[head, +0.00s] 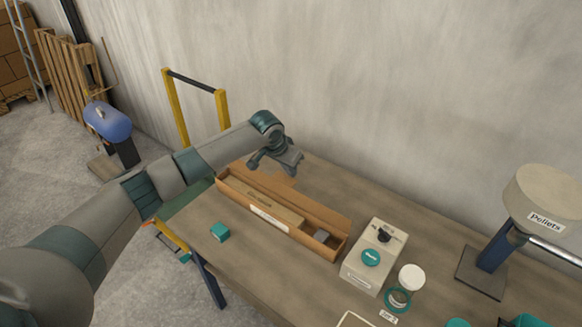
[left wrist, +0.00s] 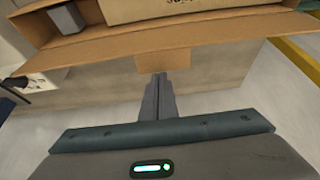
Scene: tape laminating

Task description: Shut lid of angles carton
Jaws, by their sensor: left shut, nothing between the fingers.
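The long brown angles carton (head: 333,256) lies open on the table, with a white label on its near side. Inside show a long brown box (head: 262,200) with print and a small grey block (head: 321,236). In the left wrist view a cardboard lid flap (left wrist: 215,37) runs along the carton's edge, with a small tab (left wrist: 162,62) at its middle. My left gripper (head: 290,166) is above the carton's far side; its shut, empty fingers (left wrist: 158,90) point at the tab. I cannot tell whether they touch it. My right gripper is not in view.
A beige box with a black knob (head: 359,265), a white-lidded jar (head: 411,277) and a teal ring (head: 398,299) stand right of the carton. A Pellets hopper (head: 545,200) stands far right. A wall rises behind the table.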

